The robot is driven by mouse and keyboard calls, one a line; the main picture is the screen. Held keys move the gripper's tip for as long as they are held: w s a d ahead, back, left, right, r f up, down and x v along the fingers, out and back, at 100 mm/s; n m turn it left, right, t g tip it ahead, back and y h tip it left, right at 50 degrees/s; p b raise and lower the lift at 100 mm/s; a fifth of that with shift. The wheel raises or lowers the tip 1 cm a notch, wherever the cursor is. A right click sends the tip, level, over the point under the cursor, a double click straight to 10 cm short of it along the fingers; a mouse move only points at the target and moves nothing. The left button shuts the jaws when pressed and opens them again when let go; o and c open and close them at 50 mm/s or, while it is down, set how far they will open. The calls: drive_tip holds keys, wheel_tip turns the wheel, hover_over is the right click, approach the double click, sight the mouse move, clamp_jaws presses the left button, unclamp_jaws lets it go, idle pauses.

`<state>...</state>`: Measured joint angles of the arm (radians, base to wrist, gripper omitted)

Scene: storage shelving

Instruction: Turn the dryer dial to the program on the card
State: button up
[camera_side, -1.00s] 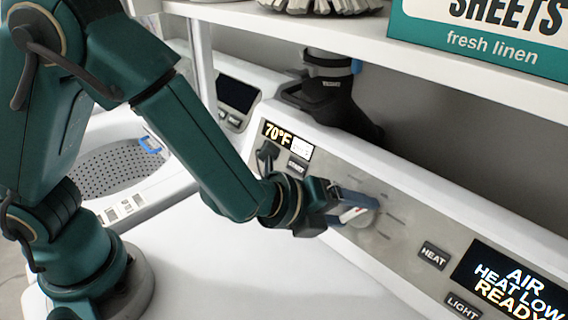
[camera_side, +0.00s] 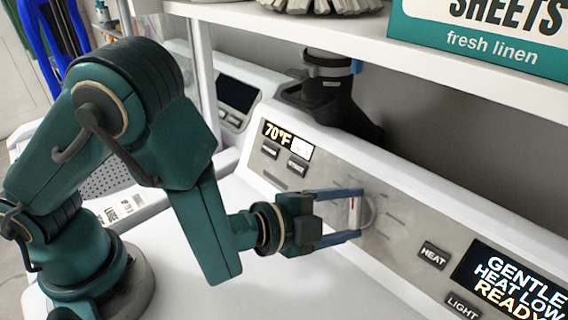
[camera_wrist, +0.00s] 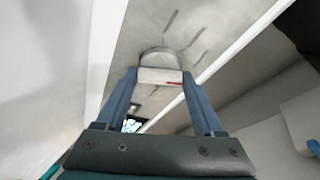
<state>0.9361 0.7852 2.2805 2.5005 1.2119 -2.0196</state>
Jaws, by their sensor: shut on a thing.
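The dryer dial (camera_side: 369,213) is a round metallic knob with a raised grip bar and a red mark, on the grey slanted control panel (camera_side: 405,227). My gripper (camera_side: 357,213) is at the dial, its two blue fingers shut on the dial's grip bar. In the wrist view the dial (camera_wrist: 160,60) stands beyond the fingers, with the light grip bar and its red mark between the fingertips. The display (camera_side: 512,286) reads GENTLE, HEAT LOW, READY. A small white card (camera_side: 302,149) sits beside the 70°F readout; its writing is too small to read.
HEAT (camera_side: 433,255) and LIGHT (camera_side: 463,306) buttons lie right of the dial. A dark duct (camera_side: 330,100) rises behind the panel. A shelf (camera_side: 400,60) with a green dryer-sheets box (camera_side: 490,40) overhangs it. The white dryer top is clear.

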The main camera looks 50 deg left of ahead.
drive_tip(key=n+t+y, duration=0.1)
drive_tip(key=n, duration=0.4)
drive_tip(key=shift+f, duration=0.1)
drive_tip(key=n, duration=0.2)
drive_tip(key=n+t+y, duration=0.1)
drive_tip(key=n, duration=0.1)
drive_tip(key=shift+n+y, duration=0.3)
drive_tip(key=shift+n, duration=0.1)
drive_tip(key=shift+f+n, duration=0.1)
drive_tip(key=shift+n, duration=0.2)
drive_tip(key=o, duration=1.3)
drive_tip(key=shift+o, duration=0.2)
drive_tip(key=shift+d, duration=0.1)
